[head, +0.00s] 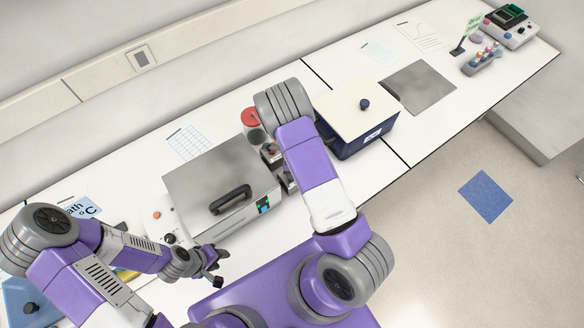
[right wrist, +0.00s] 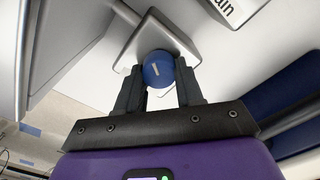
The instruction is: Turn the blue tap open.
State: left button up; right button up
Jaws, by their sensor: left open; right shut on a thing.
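The blue tap (right wrist: 158,70) shows in the right wrist view as a round blue knob with a small pale mark, in front of a grey block (right wrist: 150,38). My right gripper (right wrist: 160,88) has its two dark fingers on either side of the knob and is shut on it. In the head view my right arm hides the tap and the right gripper. My left gripper (head: 213,270) is open and empty, above the front edge of the bench, in front of the grey metal box.
A grey metal box with a black handle (head: 230,200) stands left of my right arm. A dark blue box with a cream lid (head: 358,105) stands to its right. A red-topped container (head: 251,118) is behind. Small devices and a tube rack (head: 482,60) are far right.

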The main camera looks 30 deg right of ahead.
jog(key=shift+r+m, duration=0.1)
jog(key=shift+m, duration=0.5)
jog(key=shift+w, duration=0.1)
jog(key=o, duration=1)
jog(key=shift+o, duration=0.2)
notch_tip(320, 180, up, 8)
jog(key=shift+f+p, duration=0.25)
jog(key=shift+p, duration=0.45)
